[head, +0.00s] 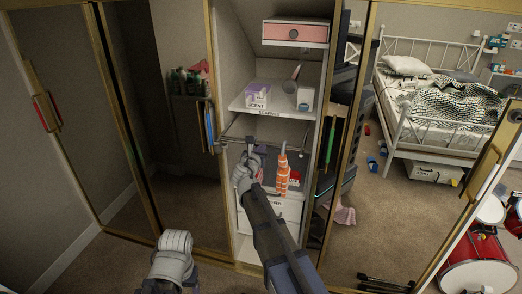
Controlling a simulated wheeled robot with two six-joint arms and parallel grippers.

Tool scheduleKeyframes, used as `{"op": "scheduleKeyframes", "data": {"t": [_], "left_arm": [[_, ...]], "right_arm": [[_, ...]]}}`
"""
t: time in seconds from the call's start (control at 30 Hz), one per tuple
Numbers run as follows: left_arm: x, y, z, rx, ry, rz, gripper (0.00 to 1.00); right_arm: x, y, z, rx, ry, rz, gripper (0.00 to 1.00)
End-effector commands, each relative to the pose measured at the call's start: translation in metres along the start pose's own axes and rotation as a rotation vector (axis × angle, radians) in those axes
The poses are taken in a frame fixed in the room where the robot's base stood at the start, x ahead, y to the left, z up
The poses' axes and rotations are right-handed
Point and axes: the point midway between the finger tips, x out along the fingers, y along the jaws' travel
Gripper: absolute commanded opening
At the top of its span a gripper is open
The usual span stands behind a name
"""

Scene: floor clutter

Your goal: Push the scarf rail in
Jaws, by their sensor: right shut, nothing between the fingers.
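The scarf rail (290,150) is a thin metal frame below a shelf labelled "SCARVES" (269,113) in the open wardrobe. It sticks out toward me from the compartment. My right gripper (251,146) is shut and empty at the left part of the rail's front. I cannot tell whether it touches the rail. My right arm hides part of the compartment below. Only a grey link of my left arm shows at the bottom, and its gripper is out of view.
Boxes (257,95) stand on the shelf above, under a pink drawer (294,32). Wardrobe doors flank the compartment. A bed (436,100) and red drums (478,262) are at the right.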

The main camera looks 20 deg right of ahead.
Motion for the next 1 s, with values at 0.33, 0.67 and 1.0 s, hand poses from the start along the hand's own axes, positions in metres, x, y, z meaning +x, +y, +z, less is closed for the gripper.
{"op": "scheduleKeyframes", "data": {"t": [0.33, 0.67, 1.0], "left_arm": [[-0.013, -0.001, 0.001, 0.0, 0.0, 0.0, 0.7], [-0.024, -0.002, 0.001, 0.0, 0.0, 0.0, 0.7], [-0.027, -0.003, 0.002, 0.0, 0.0, 0.0, 0.7]], "right_arm": [[-0.052, -0.008, 0.003, -0.001, 0.0, 0.0, 0.0], [-0.114, -0.007, 0.002, 0.0, 0.0, 0.0, 0.0], [-0.133, -0.006, 0.002, 0.0, -0.001, -0.003, 0.0]]}}
